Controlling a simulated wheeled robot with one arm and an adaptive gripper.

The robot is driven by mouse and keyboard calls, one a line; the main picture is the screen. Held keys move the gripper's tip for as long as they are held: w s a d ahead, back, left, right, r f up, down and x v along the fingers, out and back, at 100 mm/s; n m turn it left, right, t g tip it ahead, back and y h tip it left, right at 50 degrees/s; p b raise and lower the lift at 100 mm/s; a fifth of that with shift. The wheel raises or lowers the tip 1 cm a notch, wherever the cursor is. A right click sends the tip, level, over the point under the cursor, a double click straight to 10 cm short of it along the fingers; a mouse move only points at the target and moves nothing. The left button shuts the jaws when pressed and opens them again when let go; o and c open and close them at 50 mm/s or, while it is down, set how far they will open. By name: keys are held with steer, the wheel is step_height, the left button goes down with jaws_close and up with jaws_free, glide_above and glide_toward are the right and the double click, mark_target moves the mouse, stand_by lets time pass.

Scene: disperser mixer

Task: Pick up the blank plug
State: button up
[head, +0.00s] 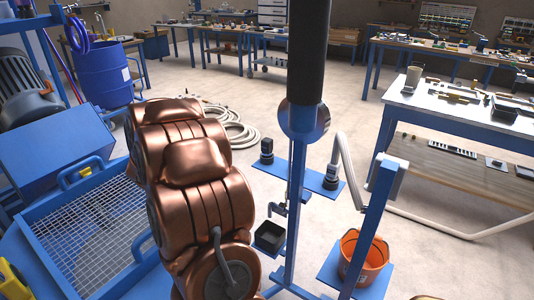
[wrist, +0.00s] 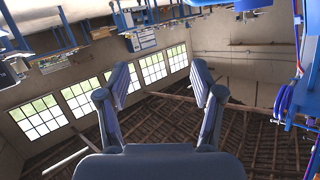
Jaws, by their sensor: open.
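I cannot make out for certain which thing is the blank plug. In the head view two small dark fittings stand on a blue shelf plate (head: 300,172) in the middle: a left one with a blocky top (head: 267,150) and a right one (head: 331,172) beside a pale hose. Either may be the plug. My gripper (wrist: 162,82) shows in the wrist view with its two fingers spread apart and nothing between them. The wrist view faces windows and roof beams, upside down, and shows no plug. My gripper cannot be made out in the head view.
A blue post (head: 296,195) carries the shelf, with a black tray (head: 269,237) and an orange bucket (head: 365,260) below. A blue machine with a mesh grille (head: 100,225) stands left. A workbench (head: 465,122) stands right. Open floor lies behind, with coiled hose (head: 236,130).

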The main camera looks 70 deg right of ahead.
steer(key=s+d+f+m+g+h, duration=0.2)
steer(key=s+d+m+g+h, duration=0.15)
steer(key=s+d, duration=0.5)
steer(key=m+g+h+b, duration=0.1)
steer(key=m+g, duration=0.1)
steer(key=g, duration=0.5)
glide_toward(264, 150)
steer(key=x, duration=0.4)
steer(key=shift+s+d+f, duration=0.15)
steer(key=shift+s+f, duration=0.2)
steer(key=shift+s, duration=0.05)
steer(key=shift+x, duration=1.05)
steer(key=x, duration=0.1)
steer(key=p+x, duration=0.1)
steer(key=x, duration=0.2)
steer(key=shift+w+d+r, duration=0.15)
steer(key=shift+d+r, duration=0.2)
steer(key=shift+r, duration=0.05)
steer(key=shift+d, duration=0.35)
jaws_close()
